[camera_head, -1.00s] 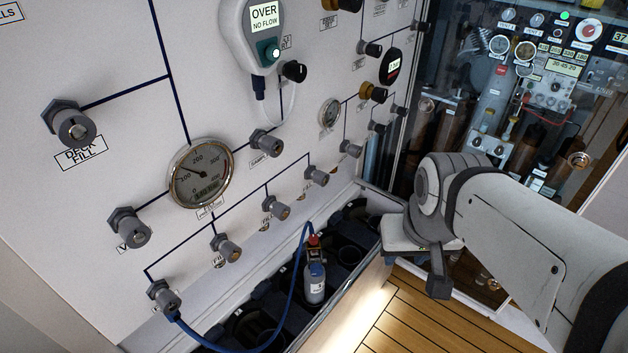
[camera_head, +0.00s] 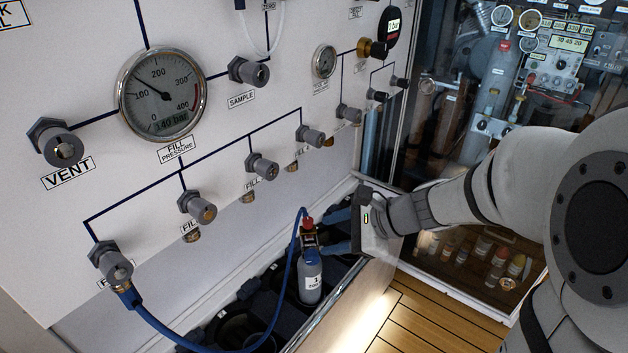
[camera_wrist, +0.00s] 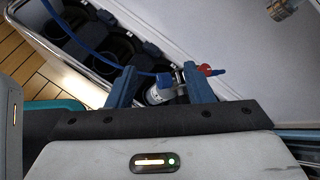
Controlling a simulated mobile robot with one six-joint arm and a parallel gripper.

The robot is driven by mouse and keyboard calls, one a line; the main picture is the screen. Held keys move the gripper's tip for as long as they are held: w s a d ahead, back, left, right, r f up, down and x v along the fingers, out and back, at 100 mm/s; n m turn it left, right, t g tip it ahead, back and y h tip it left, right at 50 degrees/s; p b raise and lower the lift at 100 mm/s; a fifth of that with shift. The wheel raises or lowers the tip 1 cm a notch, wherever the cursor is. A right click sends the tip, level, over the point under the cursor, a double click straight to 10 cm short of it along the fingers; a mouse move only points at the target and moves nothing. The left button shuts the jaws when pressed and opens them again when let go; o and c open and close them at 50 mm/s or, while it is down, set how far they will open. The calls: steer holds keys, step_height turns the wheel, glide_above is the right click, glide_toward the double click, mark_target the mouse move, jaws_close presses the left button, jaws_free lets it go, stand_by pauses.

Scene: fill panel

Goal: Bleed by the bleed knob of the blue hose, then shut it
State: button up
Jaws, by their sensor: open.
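The blue hose (camera_head: 287,275) runs from the leftmost fill valve (camera_head: 110,262) on the panel, loops low, and rises to the top of a small grey cylinder (camera_head: 310,280) marked 1. A red knob (camera_head: 308,223) sits at the hose's cylinder end; it also shows in the wrist view (camera_wrist: 206,70). My gripper (camera_head: 328,232) is open, its two blue fingers just right of the cylinder's valve. In the wrist view the cylinder (camera_wrist: 160,92) and its fitting show between the fingers (camera_wrist: 160,78), with the red knob beyond the right finger. I cannot tell whether either finger touches.
The cylinder stands in a dark rack (camera_head: 240,325) with a raised metal edge (camera_head: 345,300). The fill pressure gauge (camera_head: 162,95), vent valve (camera_head: 55,142) and sample valve (camera_head: 248,71) are on the panel above. Wooden floor (camera_head: 430,325) lies in front.

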mark_target(312, 223)
steer(key=w+d+f+m+t+y+b, duration=0.1)
steer(key=w+d+f+m+t+b, duration=0.1)
steer(key=w+f+m+t+b, duration=0.45)
steer(key=w+a+f, duration=0.1)
steer(key=w, duration=0.1)
steer(key=w+a+f+m+g, duration=0.1)
steer(key=w+a, duration=0.1)
steer(key=w+a+f+m+g, duration=0.1)
steer(key=w+a+f, duration=0.1)
steer(key=shift+w+a+m, duration=0.2)
steer(key=shift+w+m, duration=0.05)
steer(key=shift+w, duration=0.05)
steer(key=shift+c, duration=0.4)
steer(key=c, duration=0.9)
